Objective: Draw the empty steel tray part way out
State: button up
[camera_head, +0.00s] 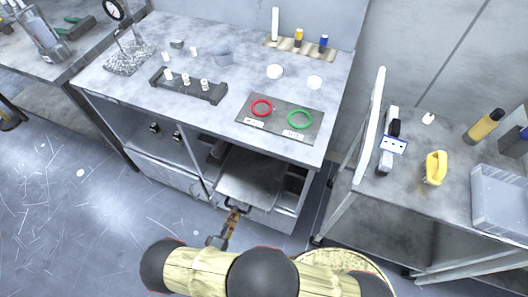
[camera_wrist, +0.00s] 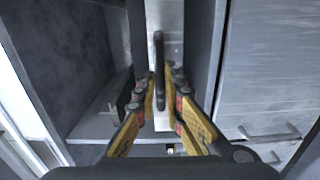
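The steel tray (camera_head: 252,176) is a flat grey tray in the open right-hand bay under the middle bench. Its top looks bare. Its dark bar handle (camera_head: 238,207) is at its front; in the wrist view the handle (camera_wrist: 159,70) stands upright in the picture, between my fingers. My gripper (camera_head: 231,218) reaches the handle from the front. In the wrist view my gripper's yellow fingers (camera_wrist: 160,82) lie on either side of the handle, with a narrow gap seeming to show beside it. Contact with the handle is not clear. How far the tray stands out is hard to judge.
The bench top (camera_head: 225,100) above holds a dark mat (camera_head: 280,130) with a red ring and a green ring, and a rack (camera_head: 188,87) of small white pieces. A side table (camera_head: 400,215) stands close on the right. Open floor (camera_head: 90,215) lies to the left.

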jog(key=o, duration=0.5)
